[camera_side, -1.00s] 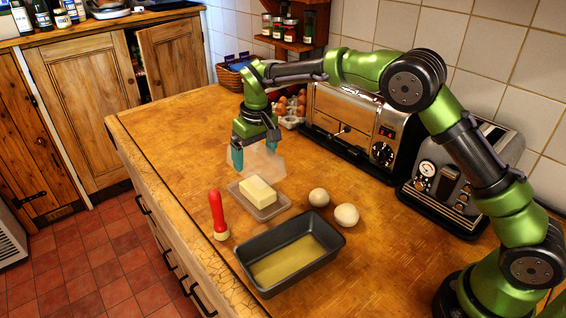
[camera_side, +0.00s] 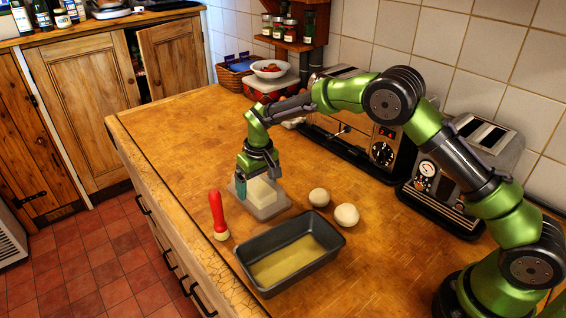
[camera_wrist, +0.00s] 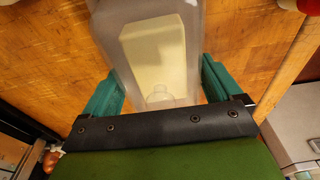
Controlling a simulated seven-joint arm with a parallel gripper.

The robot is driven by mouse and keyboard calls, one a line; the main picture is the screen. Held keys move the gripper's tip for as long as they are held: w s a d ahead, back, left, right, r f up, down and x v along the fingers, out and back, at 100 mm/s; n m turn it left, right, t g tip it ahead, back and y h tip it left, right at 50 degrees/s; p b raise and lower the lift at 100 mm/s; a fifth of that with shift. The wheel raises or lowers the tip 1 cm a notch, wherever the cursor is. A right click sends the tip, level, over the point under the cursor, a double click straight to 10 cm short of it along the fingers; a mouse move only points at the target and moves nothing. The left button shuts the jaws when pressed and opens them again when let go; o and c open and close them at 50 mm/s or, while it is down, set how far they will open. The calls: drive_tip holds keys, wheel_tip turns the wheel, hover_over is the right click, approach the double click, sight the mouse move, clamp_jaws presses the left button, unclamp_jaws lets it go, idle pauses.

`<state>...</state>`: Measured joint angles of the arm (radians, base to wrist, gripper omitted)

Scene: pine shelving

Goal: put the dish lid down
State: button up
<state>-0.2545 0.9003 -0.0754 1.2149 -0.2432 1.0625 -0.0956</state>
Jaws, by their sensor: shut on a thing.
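The butter dish (camera_side: 276,208) is a pale tray on the wooden counter, with a yellow block of butter (camera_side: 262,191) on it. My gripper (camera_side: 256,181) is right over the dish, pointing down, with its teal fingers shut on the clear dish lid (camera_wrist: 192,50). The lid's knob (camera_wrist: 158,95) shows between the fingers in the wrist view. The butter shows through the lid, which is around or just above it. I cannot tell whether the lid's rim touches the dish.
A dark loaf tin (camera_side: 333,256) is in front. Two round pale items (camera_side: 346,215) sit to the right. The counter's left part is clear.

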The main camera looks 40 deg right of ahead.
sight(261, 184)
drive_tip(key=o, duration=0.9)
drive_tip(key=shift+f, duration=0.1)
drive_tip(key=shift+c, duration=0.2)
drive_tip(key=s+d+r+t, duration=0.1)
drive_tip(key=s+r, duration=0.2)
drive_tip(key=r, duration=0.7)
drive_tip(key=s+d+r, duration=0.2)
drive_tip(key=s+r, duration=0.1)
drive_tip(key=r, duration=0.6)
drive_tip(key=s+d+r+m+t+y, duration=0.25)
drive_tip(key=s+r, duration=0.35)
drive_tip(key=s, duration=0.4)
drive_tip(key=s+d+f+t, duration=0.1)
drive_tip(key=s, duration=0.7)
drive_tip(key=s+d+f+m+t, duration=0.1)
drive_tip(key=s, duration=0.6)
drive_tip(key=shift+s+d+f, duration=0.25)
drive_tip(key=shift+s+f, duration=0.05)
drive_tip(key=shift+s, duration=0.05)
